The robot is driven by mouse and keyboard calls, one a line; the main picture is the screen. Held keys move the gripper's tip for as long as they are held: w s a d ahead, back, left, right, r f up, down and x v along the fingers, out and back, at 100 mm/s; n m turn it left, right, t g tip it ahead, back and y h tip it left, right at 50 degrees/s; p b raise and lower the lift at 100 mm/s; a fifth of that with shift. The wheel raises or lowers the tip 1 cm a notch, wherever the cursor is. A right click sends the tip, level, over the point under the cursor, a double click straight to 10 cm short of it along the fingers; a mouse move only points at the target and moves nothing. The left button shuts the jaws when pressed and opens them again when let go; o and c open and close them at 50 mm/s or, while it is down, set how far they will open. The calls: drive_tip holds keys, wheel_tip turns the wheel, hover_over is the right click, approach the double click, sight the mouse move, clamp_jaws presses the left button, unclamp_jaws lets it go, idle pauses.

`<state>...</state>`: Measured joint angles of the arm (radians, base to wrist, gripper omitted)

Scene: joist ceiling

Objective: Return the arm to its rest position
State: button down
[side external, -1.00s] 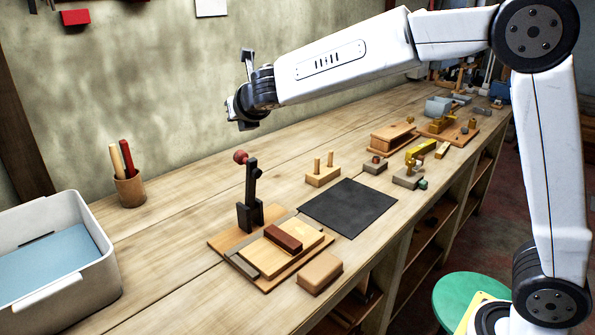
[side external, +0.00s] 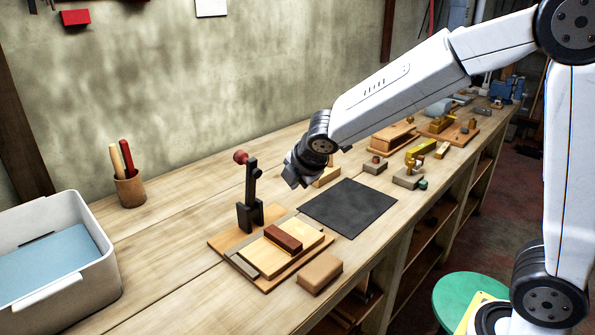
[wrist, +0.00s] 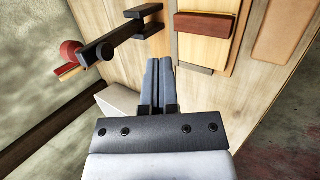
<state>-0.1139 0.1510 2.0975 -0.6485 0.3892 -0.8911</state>
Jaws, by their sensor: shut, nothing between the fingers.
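My gripper (side external: 292,178) hangs over the bench, just right of the black toggle clamp and behind the dark mat. In the wrist view its two fingers (wrist: 158,66) lie side by side, shut with nothing held. The wrist view looks towards the black clamp (wrist: 125,32) with its red knob (wrist: 70,52). In the side view the clamp (side external: 250,195) stands upright on a wooden base board (side external: 222,243). A dark red-brown block (side external: 283,238) lies on a pale wooden board beside it.
The dark mat (side external: 350,210) lies bare on the bench. A tan block (side external: 320,272) sits near the front edge. A grey bin (side external: 60,300) and a cup (side external: 130,190) with two handles stand at left. Several wooden and brass pieces stand farther back. The bench between cup and clamp is clear.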

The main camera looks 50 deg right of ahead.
drive_tip(key=s+f+m+g+y, duration=0.1)
drive_tip(key=s+f+m+g, duration=0.1)
drive_tip(key=s+f+m, duration=0.3)
drive_tip(key=s+d+f+m+g+y, duration=0.1)
drive_tip(key=s+f+m, duration=0.4)
drive_tip(key=s+m, duration=0.7)
drive_tip(key=shift+s+m+g, duration=0.3)
drive_tip(key=shift+m+g, duration=0.1)
drive_tip(key=shift+g, duration=0.1)
